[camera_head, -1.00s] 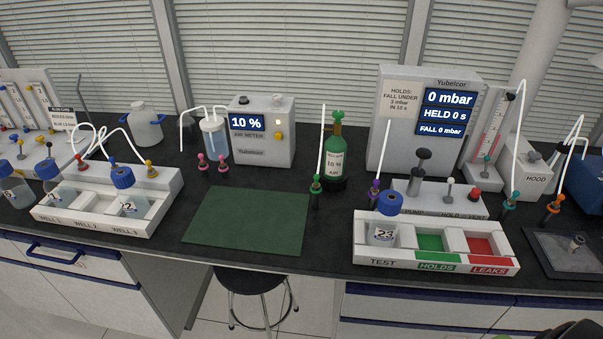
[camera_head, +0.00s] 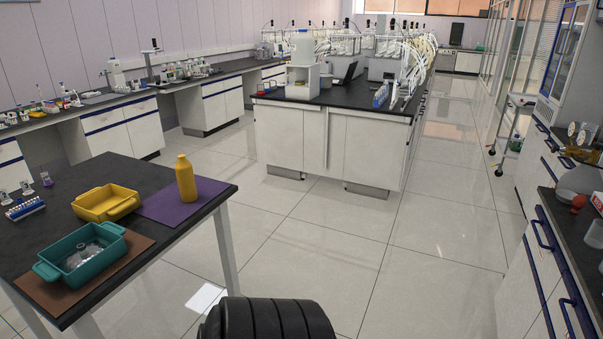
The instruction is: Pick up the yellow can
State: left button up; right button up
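A yellow can (camera_head: 186,179), shaped like a bottle with a narrow neck, stands upright on a purple mat (camera_head: 180,208) near the right corner of the dark table at the left. Neither of my grippers shows in the view. A black ribbed part of mine is at the bottom centre, apart from the table.
On the same table (camera_head: 150,178) are a yellow tray (camera_head: 106,203), a teal tray (camera_head: 80,255) holding clear items on a brown mat (camera_head: 40,288), and a blue rack (camera_head: 25,208). An island bench (camera_head: 336,138) stands behind. Tiled floor lies open right of the table. Counters line the right.

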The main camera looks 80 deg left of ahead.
aim_at(183, 170)
jog(key=j+u, duration=0.1)
jog(key=u, duration=3.7)
jog(key=i+l+u, duration=0.2)
jog(key=l, duration=0.2)
jog(key=i+l+u, duration=0.2)
jog(key=l, duration=0.2)
jog(key=l+u, duration=0.2)
jog(key=l, duration=0.2)
jog(key=l+u, duration=0.25)
jog(key=l, duration=0.2)
